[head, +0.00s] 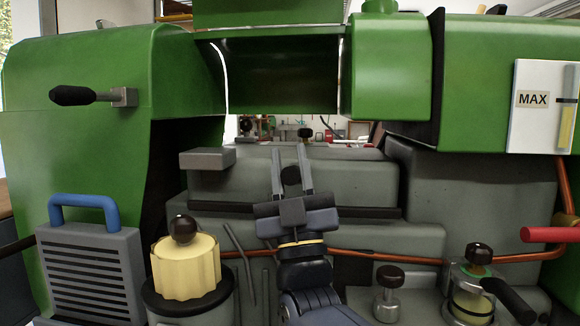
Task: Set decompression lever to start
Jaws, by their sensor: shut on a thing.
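My gripper (290,165) is in the middle of the head view, in front of the grey engine block (330,166). Its two fingers point up and away from me. A dark round knob (290,177) shows between the fingers, and the gripper is shut on it. I take this knob to be the end of the decompression lever. The lever's shaft and pivot are hidden behind my gripper, so its angle and any position marks cannot be told.
A black-handled lever (78,96) sticks out at the left. Below are a blue-handled grille (95,270) and a yellow knobbed cap (186,267). At the right are a MAX gauge (535,110), a red handle (550,234), a glass bowl (470,303) and a small black knob (389,278).

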